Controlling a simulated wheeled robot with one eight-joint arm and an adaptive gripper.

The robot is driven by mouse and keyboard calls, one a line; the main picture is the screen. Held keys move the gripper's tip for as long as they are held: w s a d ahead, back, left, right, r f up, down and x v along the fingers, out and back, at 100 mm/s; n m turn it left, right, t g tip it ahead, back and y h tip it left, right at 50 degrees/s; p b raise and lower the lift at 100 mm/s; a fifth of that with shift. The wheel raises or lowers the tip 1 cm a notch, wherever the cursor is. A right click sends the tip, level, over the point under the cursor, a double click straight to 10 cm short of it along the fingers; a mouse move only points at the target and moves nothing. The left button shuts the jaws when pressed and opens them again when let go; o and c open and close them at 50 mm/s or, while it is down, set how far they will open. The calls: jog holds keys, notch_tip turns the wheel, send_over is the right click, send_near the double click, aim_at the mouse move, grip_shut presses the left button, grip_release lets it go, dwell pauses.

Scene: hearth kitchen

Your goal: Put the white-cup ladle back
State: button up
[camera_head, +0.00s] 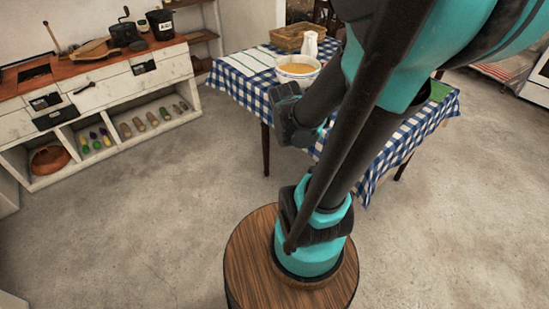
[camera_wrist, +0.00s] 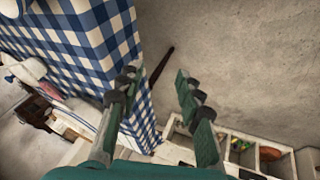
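I cannot make out the white-cup ladle in either view. My gripper (camera_head: 290,115) is beside the near left side of the checkered table, and my arm hides part of the tabletop. In the wrist view my gripper (camera_wrist: 156,82) has its two fingers spread apart with nothing between them. Floor and a dark table leg (camera_wrist: 160,66) show behind the gap.
The blue-checkered table (camera_head: 236,88) bears a bowl of yellow-orange food (camera_head: 297,69), a white pitcher (camera_head: 310,45) and a wicker basket (camera_head: 291,37). A wood-topped counter (camera_head: 88,65) with produce cubbies stands left. Floor between is clear.

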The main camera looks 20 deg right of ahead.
jog(key=s+a+f+m+y, duration=0.2)
jog(key=s+a+y, duration=0.1)
jog(key=s+a, duration=0.3)
jog(key=shift+a+g, duration=0.4)
jog(key=shift+a, duration=0.5)
